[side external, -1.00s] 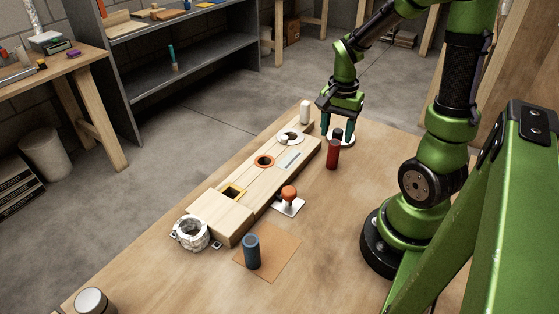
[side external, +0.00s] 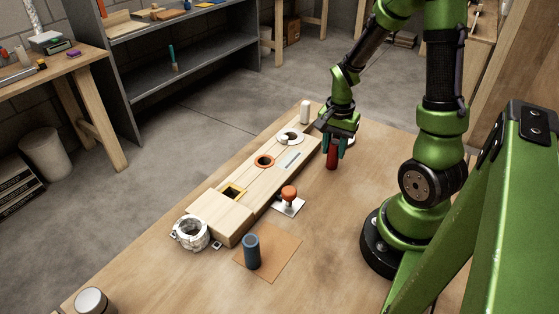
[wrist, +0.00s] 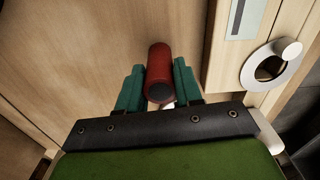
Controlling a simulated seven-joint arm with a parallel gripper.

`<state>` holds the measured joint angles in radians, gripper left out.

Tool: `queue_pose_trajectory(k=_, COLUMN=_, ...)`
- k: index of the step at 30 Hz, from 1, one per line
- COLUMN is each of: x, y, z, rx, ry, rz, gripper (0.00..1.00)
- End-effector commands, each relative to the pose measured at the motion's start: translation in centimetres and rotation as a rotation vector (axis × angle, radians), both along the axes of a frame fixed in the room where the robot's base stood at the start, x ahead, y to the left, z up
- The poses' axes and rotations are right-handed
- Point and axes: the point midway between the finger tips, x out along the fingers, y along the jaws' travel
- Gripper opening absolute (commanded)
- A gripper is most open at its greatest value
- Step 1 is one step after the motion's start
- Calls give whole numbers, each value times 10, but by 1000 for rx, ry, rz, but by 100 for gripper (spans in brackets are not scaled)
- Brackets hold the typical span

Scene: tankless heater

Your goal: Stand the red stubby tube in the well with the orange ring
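The red stubby tube (side external: 331,160) stands upright on the table, right of the wooden block. In the wrist view the red tube (wrist: 159,65) shows between my teal fingers, its dark top end facing the camera. My gripper (side external: 335,149) points down over the tube, one finger on each side. In the wrist view my gripper (wrist: 158,80) is open, with narrow gaps beside the tube; I see no clear grip. The well with the orange ring (side external: 264,161) is an empty-looking dark hole in the block's middle, left of my gripper.
The wooden block (side external: 283,172) also has a white-ringed well (side external: 290,137) and a yellow square one (side external: 232,191). An orange knob (side external: 289,193) on a white plate stands beside it. A blue-grey tube (side external: 252,251) stands on a brown mat (side external: 283,247) in front.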

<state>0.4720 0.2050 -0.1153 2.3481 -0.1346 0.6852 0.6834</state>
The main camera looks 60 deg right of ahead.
Motion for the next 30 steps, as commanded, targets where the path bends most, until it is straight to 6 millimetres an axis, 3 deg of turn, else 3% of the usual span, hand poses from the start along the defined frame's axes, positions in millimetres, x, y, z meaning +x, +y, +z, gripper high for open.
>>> queue_pose_trajectory(k=1, x=0, y=0, z=0, rx=0, ry=0, rz=0, gripper=23)
queue_pose_trajectory(k=6, x=0, y=0, z=0, rx=0, ry=0, rz=0, gripper=0)
queue_pose_trajectory(k=30, x=1, y=0, z=19, rx=-1, ry=-1, rz=0, gripper=0)
